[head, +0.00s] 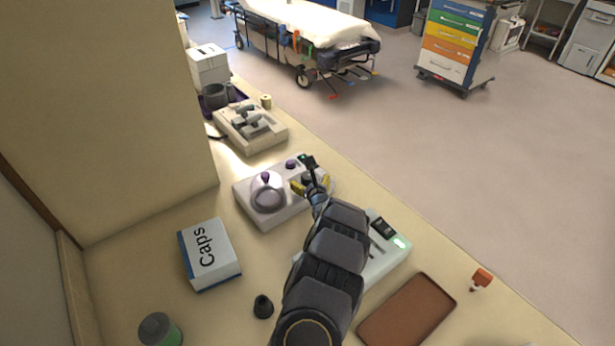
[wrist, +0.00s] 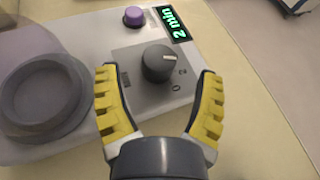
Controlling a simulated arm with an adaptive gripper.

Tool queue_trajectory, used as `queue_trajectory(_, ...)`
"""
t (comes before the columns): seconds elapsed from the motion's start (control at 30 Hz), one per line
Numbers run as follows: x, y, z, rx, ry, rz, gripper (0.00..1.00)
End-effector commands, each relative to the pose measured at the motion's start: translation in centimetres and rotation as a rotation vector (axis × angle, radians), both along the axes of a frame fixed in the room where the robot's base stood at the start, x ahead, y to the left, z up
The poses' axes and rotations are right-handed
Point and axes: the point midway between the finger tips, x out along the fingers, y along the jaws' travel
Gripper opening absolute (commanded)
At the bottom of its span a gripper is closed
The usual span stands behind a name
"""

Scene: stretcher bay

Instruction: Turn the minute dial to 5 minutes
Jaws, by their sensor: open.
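The minute dial (wrist: 158,64) is a dark round knob with a pale pointer line on a grey square plate, at the right side of a pale machine (wrist: 92,38). In the wrist view the green display (wrist: 174,23) reads "2 min". My gripper (wrist: 158,95) is open, with yellow-padded fingers to the left and right of the dial, apart from it as far as I can see. In the head view my gripper (head: 312,182) is over the right part of the machine (head: 283,216) and partly hides the dial.
The machine also has a round bowl (head: 268,195) with a purple-knobbed lid and a purple button (wrist: 133,16). A Caps box (head: 210,255), a small scale-like device (head: 385,255) and a brown tray (head: 407,312) stand nearby. The counter drops off to the floor at right.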

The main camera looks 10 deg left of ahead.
Motion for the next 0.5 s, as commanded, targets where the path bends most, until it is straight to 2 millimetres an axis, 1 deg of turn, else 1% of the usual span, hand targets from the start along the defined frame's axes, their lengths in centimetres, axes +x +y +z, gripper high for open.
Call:
queue_trajectory(0.07, 0.5, 0.4, 0.0, -0.006, -0.007, 0.006, 0.69)
queue_trajectory(0.1, 0.9, 0.2, 0.0, -0.007, -0.009, 0.001, 0.69)
queue_trajectory(0.2, 1.7, 0.4, -0.3, -0.008, -0.008, 0.0, 0.69)
queue_trajectory(0.5, 2.7, 1.0, -1.0, -0.001, -0.002, 0.001, 0.69)
